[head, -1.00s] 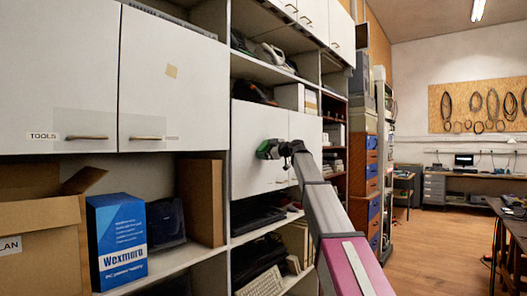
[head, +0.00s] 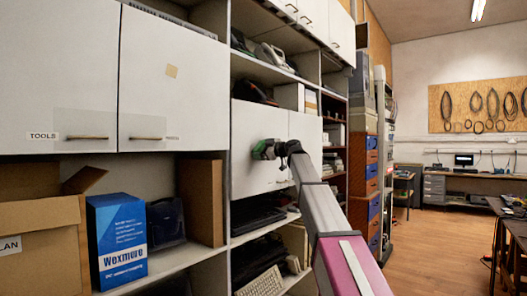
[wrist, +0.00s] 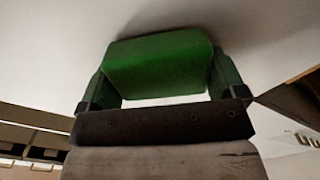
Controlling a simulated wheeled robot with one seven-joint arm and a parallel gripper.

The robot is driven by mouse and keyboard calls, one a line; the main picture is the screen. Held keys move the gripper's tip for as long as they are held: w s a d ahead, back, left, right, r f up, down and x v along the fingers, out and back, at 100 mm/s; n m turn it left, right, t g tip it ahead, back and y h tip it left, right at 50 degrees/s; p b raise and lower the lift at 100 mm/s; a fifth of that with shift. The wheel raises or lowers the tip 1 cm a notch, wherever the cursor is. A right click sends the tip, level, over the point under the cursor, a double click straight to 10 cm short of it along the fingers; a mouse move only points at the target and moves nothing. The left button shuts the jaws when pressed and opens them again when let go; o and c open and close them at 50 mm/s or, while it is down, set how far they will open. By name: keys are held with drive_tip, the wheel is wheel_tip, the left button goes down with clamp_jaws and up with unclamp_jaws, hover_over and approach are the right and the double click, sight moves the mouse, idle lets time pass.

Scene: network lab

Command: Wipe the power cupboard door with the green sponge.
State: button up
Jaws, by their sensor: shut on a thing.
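The green sponge (wrist: 158,62) is held between the green fingers of my gripper (wrist: 160,84) in the wrist view. Its far side is right at a white door surface (wrist: 50,50), with a dark shadow along it; firm contact cannot be confirmed. In the head view my gripper (head: 264,150) is at the middle white cupboard doors (head: 256,118), over the left one. The sponge is hard to make out there. No label is readable on these doors. The upper left doors carry a "TOOLS" label (head: 43,136) and a second label (head: 172,138) too small to read.
A cardboard box (head: 40,225) and a blue Wexmora box (head: 118,240) stand on the left shelf. Shelves above and below the middle doors hold electronics and a keyboard (head: 262,283). Blue and orange drawers (head: 372,185) stand beyond.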

sight(246, 149)
drive_tip(key=shift+s+a, duration=1.2)
drive_tip(key=shift+s, duration=0.25)
drive_tip(key=shift+s+a, duration=1.15)
drive_tip(key=shift+s, duration=0.3)
drive_tip(key=shift+v, duration=2.95)
drive_tip(key=shift+v, duration=1.55)
drive_tip(key=shift+f, duration=0.1)
